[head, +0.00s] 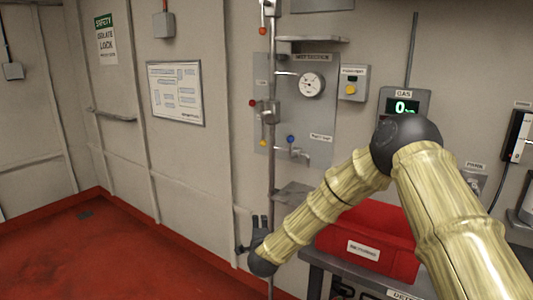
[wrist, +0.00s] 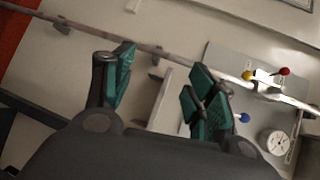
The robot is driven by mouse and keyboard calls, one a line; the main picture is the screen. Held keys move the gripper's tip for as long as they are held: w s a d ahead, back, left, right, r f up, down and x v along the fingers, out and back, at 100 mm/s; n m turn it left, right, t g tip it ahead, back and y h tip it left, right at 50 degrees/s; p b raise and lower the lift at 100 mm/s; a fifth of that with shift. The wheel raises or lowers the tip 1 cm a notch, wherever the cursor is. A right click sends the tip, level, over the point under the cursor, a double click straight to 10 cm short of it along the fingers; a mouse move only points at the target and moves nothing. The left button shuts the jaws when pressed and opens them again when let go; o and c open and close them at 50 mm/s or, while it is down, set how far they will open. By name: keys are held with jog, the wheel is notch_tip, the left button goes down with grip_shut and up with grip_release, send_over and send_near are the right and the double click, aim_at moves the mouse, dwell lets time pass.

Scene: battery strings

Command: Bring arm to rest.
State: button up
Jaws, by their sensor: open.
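My arm (head: 325,205) reaches in from the lower right, bends at a dark elbow joint and slopes down to the left. My gripper (head: 258,222) is small and dark at its far end, in front of the vertical pipe near the wall. In the wrist view my gripper (wrist: 160,80) shows two green-padded fingers spread apart. The space between them is empty, with wall and a grey bracket behind. I cannot tell whether the fingers touch the pipe.
A grey panel (head: 318,135) with a gauge (head: 311,85) and valves is on the wall. A red bin (head: 370,240) sits on a grey bench (head: 345,267) beneath my arm. Red floor (head: 110,255) at the left is clear.

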jog(key=s+d+f+n+g, duration=0.2)
jog(key=s+d+f+n, duration=0.15)
jog(key=s+f, duration=0.55)
jog(key=s+d+f+n+g, duration=0.3)
jog(key=s+d+f, duration=0.1)
jog(key=s+f, duration=0.45)
jog(key=s+d+f+n+g, duration=0.2)
jog(key=s+d+f+n, duration=0.15)
jog(key=s+f, duration=0.55)
jog(key=s+d+f+n+g, duration=0.1)
jog(key=s+d, duration=0.3)
jog(key=s, duration=0.7)
jog(key=s+d+f+n+g, duration=0.2)
jog(key=s+d+n+g, duration=0.1)
jog(key=s, duration=0.9)
jog(key=s+d+f+n+g, duration=0.1)
jog(key=s+d+n+g, duration=0.2)
jog(key=s+d, duration=0.4)
jog(key=s+g, duration=0.1)
jog(key=s, duration=0.3)
jog(key=shift+s+f+h+p, duration=0.2)
jog(key=shift+s+h+p, duration=0.05)
jog(key=shift+h+p, duration=0.15)
